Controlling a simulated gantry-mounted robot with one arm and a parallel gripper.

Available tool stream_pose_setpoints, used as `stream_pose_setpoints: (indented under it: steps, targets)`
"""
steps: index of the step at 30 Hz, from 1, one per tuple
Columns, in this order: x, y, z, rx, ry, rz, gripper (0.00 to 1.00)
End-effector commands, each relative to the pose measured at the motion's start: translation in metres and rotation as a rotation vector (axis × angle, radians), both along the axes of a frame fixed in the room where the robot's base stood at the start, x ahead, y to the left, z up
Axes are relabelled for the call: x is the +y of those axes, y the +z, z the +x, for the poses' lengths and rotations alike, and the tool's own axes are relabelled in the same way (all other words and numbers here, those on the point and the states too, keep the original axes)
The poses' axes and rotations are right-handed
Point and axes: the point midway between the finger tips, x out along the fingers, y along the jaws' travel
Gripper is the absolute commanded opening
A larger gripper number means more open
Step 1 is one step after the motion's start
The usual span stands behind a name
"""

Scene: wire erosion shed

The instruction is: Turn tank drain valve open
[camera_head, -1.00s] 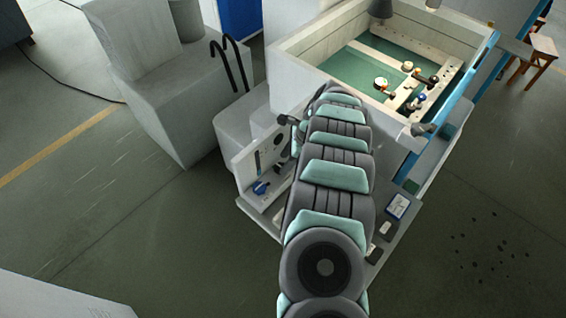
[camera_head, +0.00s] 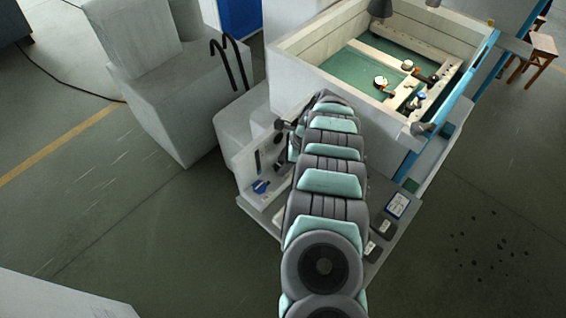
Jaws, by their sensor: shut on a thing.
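The tank (camera_head: 300,88) is an open, pale box with a green floor, at the upper middle of the head view. My arm runs up the middle of the view and bends down at the tank's near left corner. My gripper (camera_head: 283,160) shows only as a dark part between the arm and the pale side panel (camera_head: 249,172). It is shut at this panel, apparently on the tank drain valve, whose handle I cannot make out behind the arm. A small blue part (camera_head: 261,186) sits low on the panel, left of my gripper.
Fixtures with small parts (camera_head: 411,92) stand inside the tank. A blue rail (camera_head: 455,104) runs along its right side. A grey ledge (camera_head: 385,243) with a small screen lies right of my arm. A pale cabinet (camera_head: 158,85) with black hooked bars stands left.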

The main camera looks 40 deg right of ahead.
Motion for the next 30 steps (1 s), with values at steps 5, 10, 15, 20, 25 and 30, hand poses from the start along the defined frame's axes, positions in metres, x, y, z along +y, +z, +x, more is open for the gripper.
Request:
stream_pose_setpoints:
  steps: [5,10,15,20,25,30]
  targets:
    - [0.0000,0.0002,0.0000,0.000,0.000,0.000,0.05]
    - [0.0000,-0.0005,0.0001,0.000,0.003,0.000,0.00]
    - [-0.0010,-0.0047,0.0020,-0.003,0.051,-0.002,0.00]
    - [-0.0001,-0.0033,0.0016,-0.002,0.107,0.001,0.00]
    - [-0.0001,-0.0002,0.0010,-0.001,0.113,0.001,0.00]
    - [-0.0001,-0.0002,0.0009,0.000,0.112,0.001,0.45]
